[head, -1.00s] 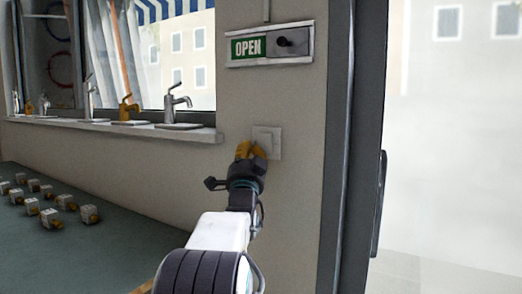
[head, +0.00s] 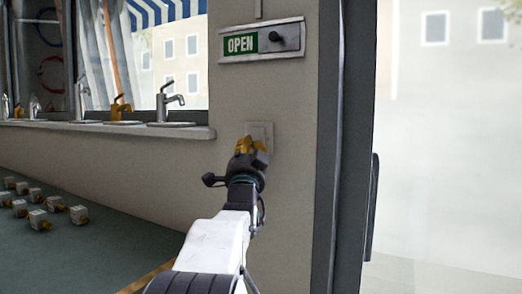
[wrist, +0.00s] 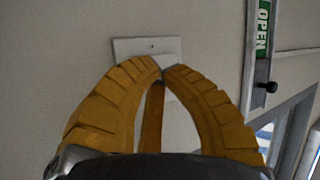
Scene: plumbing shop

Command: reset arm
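My gripper (head: 250,146) has yellow ribbed fingers and is raised in front of the wall. In the wrist view my gripper (wrist: 162,68) shows its fingertips drawn together, with nothing seen between them. A pale square wall switch (head: 262,131) sits just beyond the fingertips. The switch plate (wrist: 146,46) also shows behind the tips in the wrist view, and its lower part is hidden by the fingers. I cannot tell whether the tips touch it.
An OPEN sign (head: 262,41) with a dark knob is on the wall above. A window sill (head: 110,131) with several taps runs left. A green surface (head: 70,235) holds several small white and brass fittings. A glass door with a dark frame (head: 345,150) stands right.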

